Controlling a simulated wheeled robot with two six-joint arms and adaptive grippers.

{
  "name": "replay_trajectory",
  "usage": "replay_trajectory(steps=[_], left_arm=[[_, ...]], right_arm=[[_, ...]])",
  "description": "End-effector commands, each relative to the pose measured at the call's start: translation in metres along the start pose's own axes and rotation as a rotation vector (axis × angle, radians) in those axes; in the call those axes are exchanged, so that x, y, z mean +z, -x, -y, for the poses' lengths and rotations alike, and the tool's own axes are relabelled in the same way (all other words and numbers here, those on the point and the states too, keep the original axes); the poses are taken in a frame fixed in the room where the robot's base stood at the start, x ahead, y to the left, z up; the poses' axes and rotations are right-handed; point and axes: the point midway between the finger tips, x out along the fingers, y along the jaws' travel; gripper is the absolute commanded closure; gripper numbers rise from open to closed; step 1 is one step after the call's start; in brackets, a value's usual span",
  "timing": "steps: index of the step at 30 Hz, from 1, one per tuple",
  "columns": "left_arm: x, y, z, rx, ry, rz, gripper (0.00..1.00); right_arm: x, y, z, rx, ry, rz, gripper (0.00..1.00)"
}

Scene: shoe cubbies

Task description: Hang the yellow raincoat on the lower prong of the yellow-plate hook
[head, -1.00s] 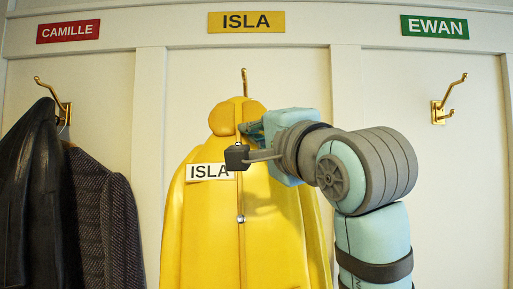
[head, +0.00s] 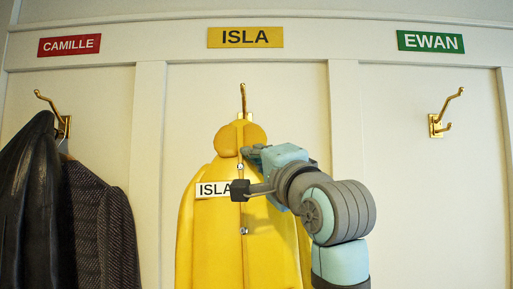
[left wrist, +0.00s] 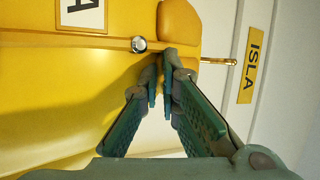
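The yellow raincoat (head: 210,245), with a white ISLA label, hangs upright in front of the middle panel. It also fills much of the left wrist view (left wrist: 60,85). My left gripper (head: 246,153) is at its upper front, just below the hood. In the left wrist view its fingers (left wrist: 162,92) are nearly together at the coat's front edge, beside a round snap, and appear to pinch it. The brass hook (head: 243,95) under the yellow ISLA plate (head: 245,37) shows only its upper prong above the hood. The lower prong and the coat's hanging loop are hidden.
At left, a dark leather coat (head: 28,200) and a grey coat (head: 100,235) hang on the hook under the red CAMILLE plate (head: 69,45). At right, the brass hook (head: 437,115) under the green EWAN plate (head: 431,41) is empty, with clear panel around it.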

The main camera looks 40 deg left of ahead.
Motion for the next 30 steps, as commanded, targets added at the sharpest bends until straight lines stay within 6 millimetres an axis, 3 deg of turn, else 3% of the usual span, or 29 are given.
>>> replay_trajectory(steps=[17, 24, 30], left_arm=[[-0.019, -0.051, -0.020, 0.000, -0.002, 0.001, 1.00], [-0.020, -0.055, -0.037, -0.001, 0.000, -0.001, 1.00], [-0.019, -0.055, -0.040, 0.000, 0.000, -0.001, 1.00]], right_arm=[[-0.004, 0.037, -0.002, -0.001, 0.000, 0.000, 0.37], [-0.003, 0.033, -0.002, -0.001, -0.001, 0.000, 0.37], [-0.003, 0.033, -0.002, -0.001, 0.000, 0.000, 0.37]])
